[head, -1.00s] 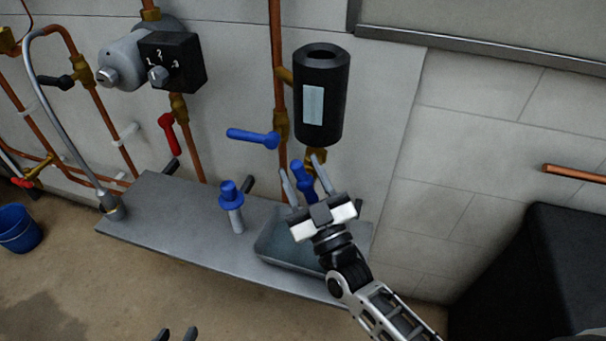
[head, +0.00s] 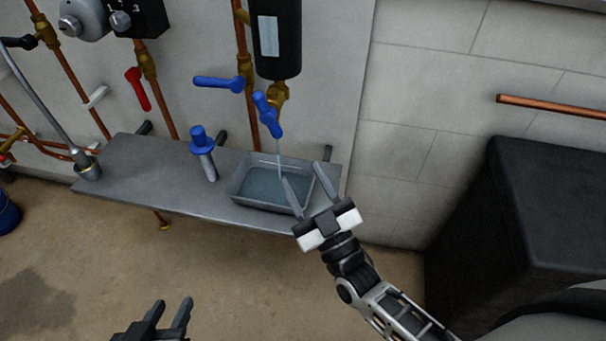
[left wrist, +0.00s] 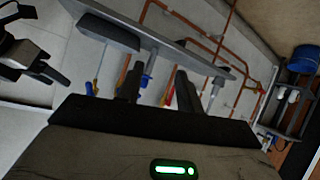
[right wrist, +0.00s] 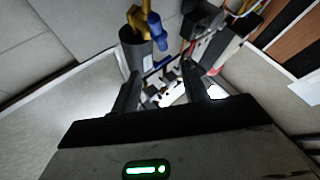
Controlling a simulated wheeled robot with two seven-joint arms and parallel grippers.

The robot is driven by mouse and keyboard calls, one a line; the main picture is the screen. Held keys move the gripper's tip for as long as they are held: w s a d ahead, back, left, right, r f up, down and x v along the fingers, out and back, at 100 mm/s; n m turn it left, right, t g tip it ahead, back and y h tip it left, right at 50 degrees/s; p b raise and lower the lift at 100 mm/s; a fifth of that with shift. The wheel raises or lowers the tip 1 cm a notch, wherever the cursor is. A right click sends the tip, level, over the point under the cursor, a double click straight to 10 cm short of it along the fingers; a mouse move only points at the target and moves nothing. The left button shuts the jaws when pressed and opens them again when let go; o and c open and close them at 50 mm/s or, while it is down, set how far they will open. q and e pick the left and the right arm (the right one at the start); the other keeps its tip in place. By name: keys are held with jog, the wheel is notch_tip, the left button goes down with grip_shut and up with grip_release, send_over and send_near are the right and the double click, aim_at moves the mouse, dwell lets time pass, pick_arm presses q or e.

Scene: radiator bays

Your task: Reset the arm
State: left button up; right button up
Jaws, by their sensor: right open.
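My right gripper (head: 306,182) is open and empty. In the head view its fingers overlap the right front part of the grey tray (head: 236,191), which holds water. My left gripper (head: 171,307) is open and empty at the bottom, in front of the shelf. Above the tray a drain valve with a blue handle (head: 267,115) hangs below the black cylinder (head: 276,38). The handle points down, and a thin pale stream runs from there to the tray. The cylinder (right wrist: 135,48) and blue handle (right wrist: 157,32) also show in the right wrist view.
The grey shelf (head: 130,180) carries a blue-capped tool (head: 202,152). Another blue lever (head: 218,84) and a red lever (head: 138,90) sit on copper pipes. A large black box (head: 510,215) stands at right. A copper pipe (head: 550,106) sticks out above it.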

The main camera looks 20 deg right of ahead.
pick_arm(q)
jog(key=shift+w+r, duration=0.1)
dwell(0.3)
jog(key=p, duration=0.2)
jog(key=r+p, duration=0.1)
jog(key=p, duration=0.1)
jog(key=shift+a+r+p, duration=0.2)
jog(key=shift+a+p, duration=0.05)
jog(key=shift+p, duration=0.1)
pick_arm(e)
jog(key=s+f+m+g, duration=0.1)
jog(key=s+f+g, duration=0.2)
jog(key=s+g, duration=0.3)
jog(key=s+f+m+g+h, duration=0.1)
jog(key=s+f+m+g, duration=0.1)
jog(key=s+g, duration=0.3)
jog(key=shift+s+f+m+g, duration=0.35)
jog(key=shift+f+g, duration=0.15)
jog(key=shift+f, duration=0.3)
